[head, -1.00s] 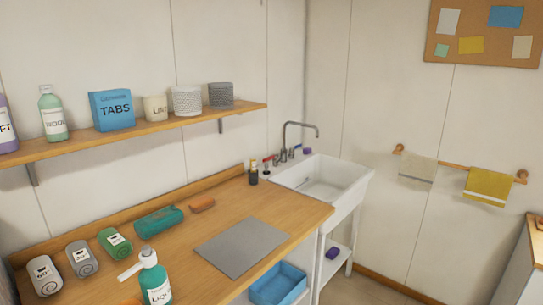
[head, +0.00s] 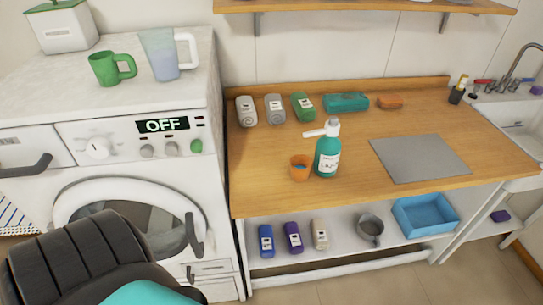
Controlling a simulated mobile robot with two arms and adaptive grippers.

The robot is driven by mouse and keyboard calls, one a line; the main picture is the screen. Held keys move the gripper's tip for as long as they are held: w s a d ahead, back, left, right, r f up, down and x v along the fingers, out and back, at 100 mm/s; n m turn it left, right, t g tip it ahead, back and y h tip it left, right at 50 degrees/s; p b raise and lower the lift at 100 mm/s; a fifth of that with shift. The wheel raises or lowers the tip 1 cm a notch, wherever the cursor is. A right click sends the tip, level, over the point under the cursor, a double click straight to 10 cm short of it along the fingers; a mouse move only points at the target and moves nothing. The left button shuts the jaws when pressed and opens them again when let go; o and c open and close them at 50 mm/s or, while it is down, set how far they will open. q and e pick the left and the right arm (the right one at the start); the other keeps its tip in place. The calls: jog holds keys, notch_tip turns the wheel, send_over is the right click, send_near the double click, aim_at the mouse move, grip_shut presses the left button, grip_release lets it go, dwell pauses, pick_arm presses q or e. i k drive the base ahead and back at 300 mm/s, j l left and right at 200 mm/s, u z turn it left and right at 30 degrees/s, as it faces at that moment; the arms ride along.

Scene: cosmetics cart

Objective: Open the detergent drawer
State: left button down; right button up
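The white washing machine (head: 185,170) stands at the left in the head view, and its display reads OFF. The detergent drawer (head: 30,150) is at the left of its front panel, at the picture's left edge. It has a dark grey handle (head: 27,168) and looks shut; its left end is cut off by the frame. The round door (head: 190,205) with a dark handle is below and looks shut. A dark ribbed shape at the lower left, which I cannot identify for sure, hides part of the door. Neither of my grippers is in view.
A green mug (head: 105,68), a clear jug (head: 160,55) and a white box (head: 62,28) stand on the machine. The wooden counter (head: 340,190) to the right holds a teal pump bottle (head: 327,155), an orange cup (head: 300,168) and rolled towels. Bare floor shows at the lower right.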

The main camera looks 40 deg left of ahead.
aim_at(26, 151)
jog(key=u, duration=2.9)
